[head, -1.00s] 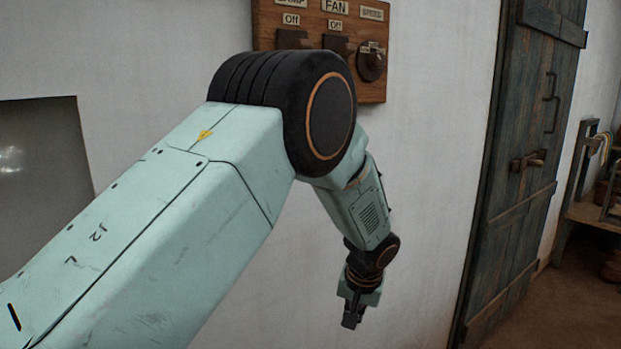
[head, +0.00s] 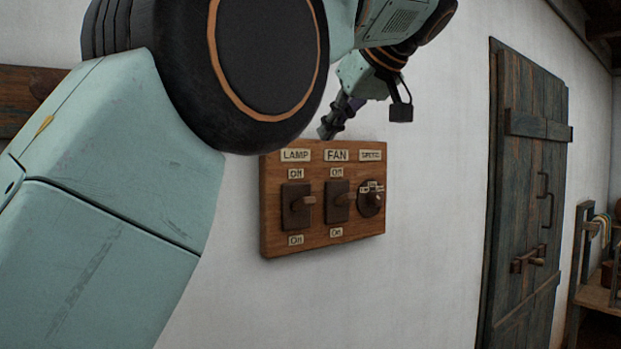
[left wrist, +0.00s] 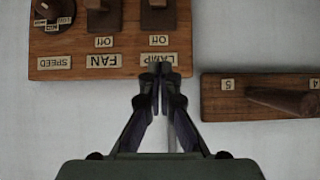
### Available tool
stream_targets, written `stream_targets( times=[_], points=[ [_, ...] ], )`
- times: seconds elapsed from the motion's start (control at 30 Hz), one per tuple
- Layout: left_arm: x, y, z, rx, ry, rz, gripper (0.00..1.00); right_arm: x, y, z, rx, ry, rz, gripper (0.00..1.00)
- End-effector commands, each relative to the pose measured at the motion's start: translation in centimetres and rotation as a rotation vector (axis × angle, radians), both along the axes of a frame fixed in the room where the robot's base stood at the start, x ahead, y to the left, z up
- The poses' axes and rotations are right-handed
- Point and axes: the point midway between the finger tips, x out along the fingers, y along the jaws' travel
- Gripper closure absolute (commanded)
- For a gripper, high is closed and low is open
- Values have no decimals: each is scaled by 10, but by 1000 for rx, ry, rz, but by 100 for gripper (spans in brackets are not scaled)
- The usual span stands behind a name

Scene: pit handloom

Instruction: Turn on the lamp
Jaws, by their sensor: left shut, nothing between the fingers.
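A wooden switch board (head: 320,245) hangs on the white wall in the head view. Its lamp switch (head: 297,203) is at the left, under a LAMP label, with Off above it and On below. The lever's exact position is hard to tell. My left gripper (head: 327,131) is at the board's top edge, shut and empty. In the left wrist view, upside down, the gripper's fingertips (left wrist: 159,68) meet at the LAMP label, with the lamp switch (left wrist: 158,18) just beyond them. My right gripper is not in view.
On the board are a fan switch (head: 338,202) and a round speed knob (head: 371,200). A dark plank door (head: 525,200) stands to the right; the wall between is bare.

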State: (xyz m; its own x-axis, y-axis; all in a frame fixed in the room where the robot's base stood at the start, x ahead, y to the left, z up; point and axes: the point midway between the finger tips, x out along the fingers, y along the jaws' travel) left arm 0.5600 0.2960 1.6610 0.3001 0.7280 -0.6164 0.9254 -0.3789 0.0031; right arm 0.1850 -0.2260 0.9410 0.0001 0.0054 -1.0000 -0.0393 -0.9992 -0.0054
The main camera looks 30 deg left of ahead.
Motion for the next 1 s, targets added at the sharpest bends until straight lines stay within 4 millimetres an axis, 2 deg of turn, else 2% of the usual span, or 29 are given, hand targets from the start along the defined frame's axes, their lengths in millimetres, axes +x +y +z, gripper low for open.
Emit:
stream_targets(
  times=[0.17,0.33,0.8,1.0],
  points=[
    [1,0,-2,0,2,-3,100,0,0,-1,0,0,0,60],
    [5,11,-11,0,4,-2,100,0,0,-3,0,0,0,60],
    [31,74,-65,-3,7,-3,100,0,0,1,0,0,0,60],
    [27,64,-85,2,5,-5,100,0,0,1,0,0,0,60]
  ],
)
